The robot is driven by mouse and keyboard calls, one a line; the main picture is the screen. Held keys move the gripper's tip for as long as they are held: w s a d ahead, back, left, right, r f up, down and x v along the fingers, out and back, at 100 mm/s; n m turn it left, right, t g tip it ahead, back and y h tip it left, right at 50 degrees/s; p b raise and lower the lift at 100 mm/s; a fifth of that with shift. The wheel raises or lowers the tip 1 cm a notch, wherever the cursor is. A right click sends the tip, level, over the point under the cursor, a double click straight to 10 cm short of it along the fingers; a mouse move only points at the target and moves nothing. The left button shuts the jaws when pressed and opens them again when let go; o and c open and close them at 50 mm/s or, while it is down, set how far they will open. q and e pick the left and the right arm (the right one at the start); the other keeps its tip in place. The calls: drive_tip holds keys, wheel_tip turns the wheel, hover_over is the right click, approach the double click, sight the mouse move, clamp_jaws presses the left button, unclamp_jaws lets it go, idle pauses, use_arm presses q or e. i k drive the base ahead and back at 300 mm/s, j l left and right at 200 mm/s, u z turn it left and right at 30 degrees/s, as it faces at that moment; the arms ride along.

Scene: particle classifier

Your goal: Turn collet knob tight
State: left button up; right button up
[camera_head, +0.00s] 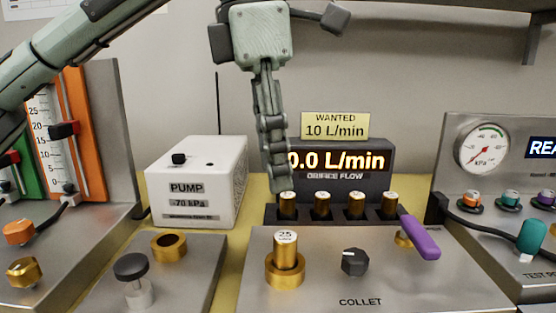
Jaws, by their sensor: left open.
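The collet knob (355,262) is a dark round knob with a pale pointer mark, on the grey panel (420,289) labelled COLLET. To its left, a brass cylinder marked 25 (285,250) stands upright in a brass collet ring (285,272). My left gripper (280,188) hangs down from the top, open, seen nearly edge-on. In the picture its tips are just above the leftmost brass cylinder of the rear row (288,203), up and to the left of the knob. I cannot tell whether they touch that cylinder. My right gripper is not in view.
A display (335,160) reads 0.0 L/min, under a yellow WANTED 10 L/min sign (335,125). A purple-handled lever (420,238) stands right of the knob. A white pump box (197,180) is at left, a kPa gauge (482,146) at right. Space above the knob is clear.

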sight(356, 262)
drive_tip(key=k, duration=1.5)
